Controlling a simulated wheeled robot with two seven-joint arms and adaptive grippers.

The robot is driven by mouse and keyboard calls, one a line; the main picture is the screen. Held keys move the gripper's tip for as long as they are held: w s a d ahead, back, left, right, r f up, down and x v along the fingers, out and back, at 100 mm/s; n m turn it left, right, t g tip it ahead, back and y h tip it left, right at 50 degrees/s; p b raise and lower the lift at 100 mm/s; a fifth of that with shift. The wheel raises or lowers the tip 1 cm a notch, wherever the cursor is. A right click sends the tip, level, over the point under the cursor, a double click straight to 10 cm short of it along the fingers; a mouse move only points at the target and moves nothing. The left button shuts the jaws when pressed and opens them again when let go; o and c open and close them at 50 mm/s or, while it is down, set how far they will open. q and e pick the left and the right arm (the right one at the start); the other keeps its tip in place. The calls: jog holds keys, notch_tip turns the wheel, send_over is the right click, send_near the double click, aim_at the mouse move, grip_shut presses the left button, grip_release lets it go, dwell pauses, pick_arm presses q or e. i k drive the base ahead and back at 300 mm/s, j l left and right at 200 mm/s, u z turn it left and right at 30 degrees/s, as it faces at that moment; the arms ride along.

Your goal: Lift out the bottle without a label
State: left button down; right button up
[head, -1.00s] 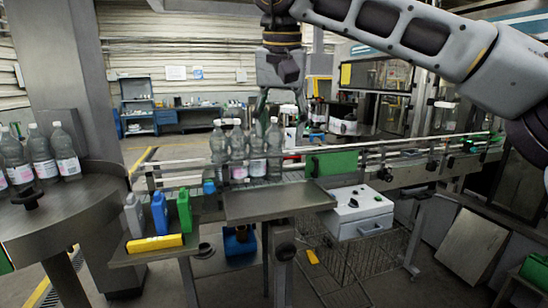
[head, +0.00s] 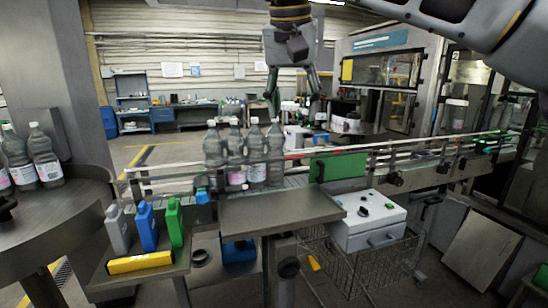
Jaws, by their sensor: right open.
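Several clear bottles with pale caps stand upright in a group on the conveyor. The left one (head: 213,147) shows no label that I can make out. The bottle beside it (head: 236,172) has a pinkish-white label, and the next to the right (head: 256,170) has a pale label. The rightmost bottle (head: 275,150) shows no clear label; the rail and neighbours hide parts of the group. My right gripper (head: 293,94) hangs fingers down, open and empty, above and right of the bottles in the picture. My left gripper is out of view.
A rail (head: 350,150) runs along the conveyor, with a green panel (head: 338,166) right of the bottles. A bare metal plate (head: 280,210) lies in front. More labelled bottles (head: 45,158) stand on a round table at left. Small coloured containers (head: 174,222) stand front left.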

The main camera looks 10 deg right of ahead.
aim_at(275, 139)
jog(key=i, duration=1.55)
